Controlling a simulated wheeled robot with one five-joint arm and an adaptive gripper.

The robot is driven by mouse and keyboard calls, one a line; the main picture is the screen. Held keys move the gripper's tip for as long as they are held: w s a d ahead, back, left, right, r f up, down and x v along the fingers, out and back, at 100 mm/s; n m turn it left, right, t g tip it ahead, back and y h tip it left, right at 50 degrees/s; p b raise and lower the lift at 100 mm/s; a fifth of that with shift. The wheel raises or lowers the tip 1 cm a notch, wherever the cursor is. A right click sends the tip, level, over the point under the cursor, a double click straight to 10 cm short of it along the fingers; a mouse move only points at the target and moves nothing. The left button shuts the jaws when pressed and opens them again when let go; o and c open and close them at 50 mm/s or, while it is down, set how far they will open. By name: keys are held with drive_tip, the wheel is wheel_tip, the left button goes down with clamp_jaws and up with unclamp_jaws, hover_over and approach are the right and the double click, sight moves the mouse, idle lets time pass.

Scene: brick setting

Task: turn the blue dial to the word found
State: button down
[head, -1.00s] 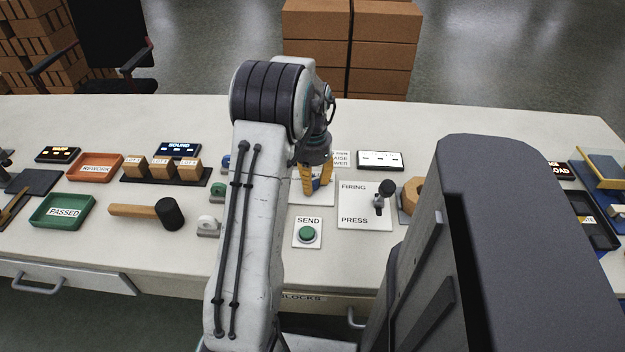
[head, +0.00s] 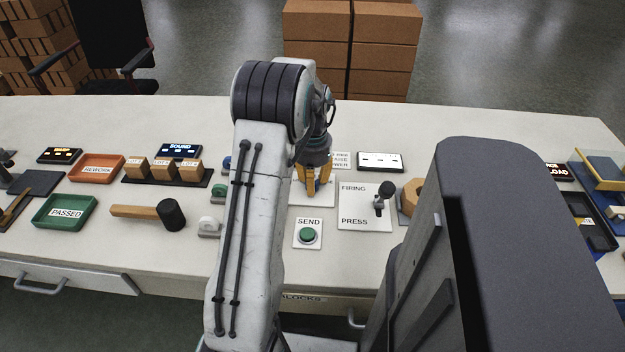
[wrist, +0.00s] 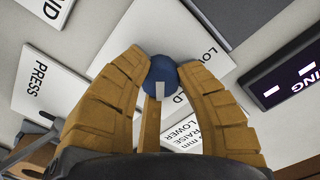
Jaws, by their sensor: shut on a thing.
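The blue dial (wrist: 161,72) sits on a white plate (wrist: 150,28) in the wrist view, with a pale pointer mark toward the bottom of the picture. My gripper (wrist: 163,68) is shut on the dial, with one tan finger on each side. Printed words on the plate are partly covered; "LO" shows at upper right and a "D" beside the right finger. I cannot read the full words. In the head view my gripper (head: 312,192) stands over the plate (head: 326,196), and its fingers hide the dial.
The firing press plate (head: 362,208) with its black-knobbed lever (head: 383,196) is close on the right. The SEND button (head: 308,235) is in front. A mallet (head: 150,212), a green tray (head: 64,212) and lot blocks (head: 164,170) stand left.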

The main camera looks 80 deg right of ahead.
drive_tip(key=n+p, duration=0.1)
drive_tip(key=n, duration=0.3)
drive_tip(key=shift+n, duration=0.3)
drive_tip(key=shift+f+n+p, duration=0.1)
drive_tip(key=shift+n+p, duration=0.2)
drive_tip(key=shift+n, duration=2)
drive_tip(key=shift+w, duration=0.1)
drive_tip(key=c, duration=0.8)
unclamp_jaws()
drive_tip(key=shift+d, duration=0.1)
drive_tip(key=shift+c, duration=0.2)
wheel_tip(320, 180, up, 12)
